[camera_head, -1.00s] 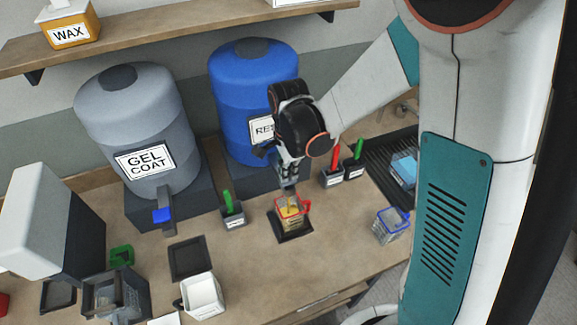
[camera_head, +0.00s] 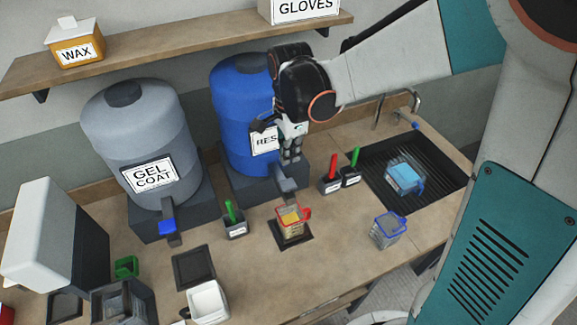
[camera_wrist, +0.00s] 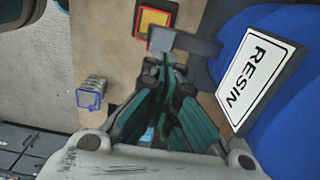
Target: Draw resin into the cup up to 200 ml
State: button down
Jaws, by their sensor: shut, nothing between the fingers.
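The blue resin drum (camera_head: 228,110) stands on a dark block by the wall, and its RESIN label (camera_wrist: 258,78) shows in the wrist view. Its grey tap (camera_head: 285,183) sticks out at the front, above a clear cup with a red rim and handle (camera_head: 291,220). The cup stands upright on a dark pad (camera_head: 293,238) and has yellow-amber resin in it; I cannot read the level. It also shows in the wrist view (camera_wrist: 156,20), partly covered by the tap (camera_wrist: 182,42). My gripper (camera_head: 291,157) is shut and empty, pointing down just above the tap.
The gel coat drum (camera_head: 140,140) stands at left. Brush holders (camera_head: 235,222) stand beside the resin block. A blue-rimmed cup (camera_head: 389,231) stands at right, near the sink (camera_head: 440,170), which holds a blue container (camera_head: 404,177). The shelf (camera_head: 180,45) is above.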

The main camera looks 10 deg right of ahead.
notch_tip(320, 180, up, 3)
jog(key=shift+a+f, duration=0.1)
jog(key=shift+f, duration=0.1)
dwell(1.0)
